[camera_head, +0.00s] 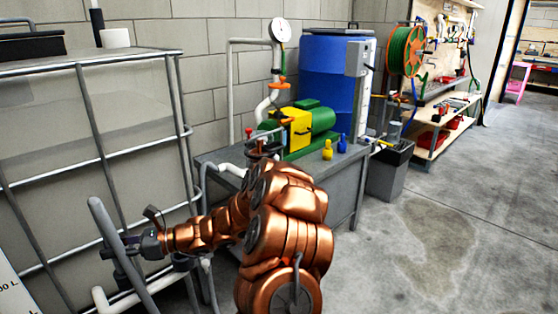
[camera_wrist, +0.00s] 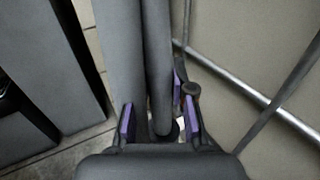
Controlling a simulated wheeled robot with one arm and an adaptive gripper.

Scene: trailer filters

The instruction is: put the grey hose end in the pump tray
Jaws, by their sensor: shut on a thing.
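The grey hose (camera_head: 103,222) stands tilted at the lower left, in front of the caged tank. My gripper (camera_head: 122,250) is shut on it, below its upper end. In the wrist view, a grey tube (camera_wrist: 158,70) runs between the purple finger pads of my gripper (camera_wrist: 160,122), beside a second, wider grey tube (camera_wrist: 120,50). The green and yellow pump (camera_head: 300,126) sits on a grey bench (camera_head: 335,177), right of and behind my gripper. I cannot make out a separate pump tray; my arm hides part of the bench.
The caged tank (camera_head: 85,150) stands close on the left, with metal bars beside my gripper. A blue barrel (camera_head: 325,75) is behind the pump. Yellow (camera_head: 327,151) and blue (camera_head: 343,144) bottles stand on the bench. A grey bin (camera_head: 385,175) is right of it. Floor at right is clear.

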